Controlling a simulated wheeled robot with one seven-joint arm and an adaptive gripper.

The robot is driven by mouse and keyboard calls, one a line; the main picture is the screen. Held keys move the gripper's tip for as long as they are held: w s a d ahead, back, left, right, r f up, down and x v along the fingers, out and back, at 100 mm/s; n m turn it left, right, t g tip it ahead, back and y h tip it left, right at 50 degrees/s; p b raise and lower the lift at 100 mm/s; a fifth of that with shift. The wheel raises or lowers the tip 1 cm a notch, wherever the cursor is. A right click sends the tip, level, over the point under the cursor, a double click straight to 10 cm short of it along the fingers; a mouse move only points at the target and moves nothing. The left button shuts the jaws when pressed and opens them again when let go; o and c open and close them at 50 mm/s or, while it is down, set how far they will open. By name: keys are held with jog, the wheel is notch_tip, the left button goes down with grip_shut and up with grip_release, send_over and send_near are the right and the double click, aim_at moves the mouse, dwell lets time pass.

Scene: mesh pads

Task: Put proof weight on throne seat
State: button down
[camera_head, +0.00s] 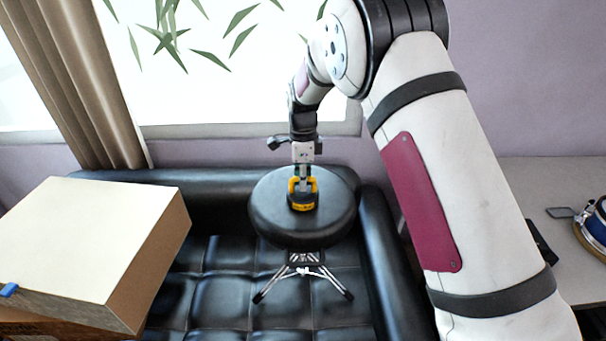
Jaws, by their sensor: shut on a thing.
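The throne seat (270,220) is a round black padded stool on folding metal legs, standing at the black tufted sofa. My gripper (302,186) points down over the middle of the seat. It is shut on the proof weight (303,205), a small yellow and black piece with a raised yellow handle. The weight's base is at or just above the seat top; I cannot tell whether it touches. The gripper's fingers hide part of the handle.
A large box (90,235) with a pale top stands at the left. The black sofa (190,290) has an armrest right of the seat. A grey table (540,190) at the right bears a blue round object (597,222). My arm crosses the right half.

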jog(key=c, duration=1.6)
grip_release()
jog(key=shift+f, duration=0.1)
jog(key=shift+c, duration=0.2)
notch_tip(320, 180, up, 12)
jog(key=b, duration=0.1)
jog(key=shift+r, duration=0.2)
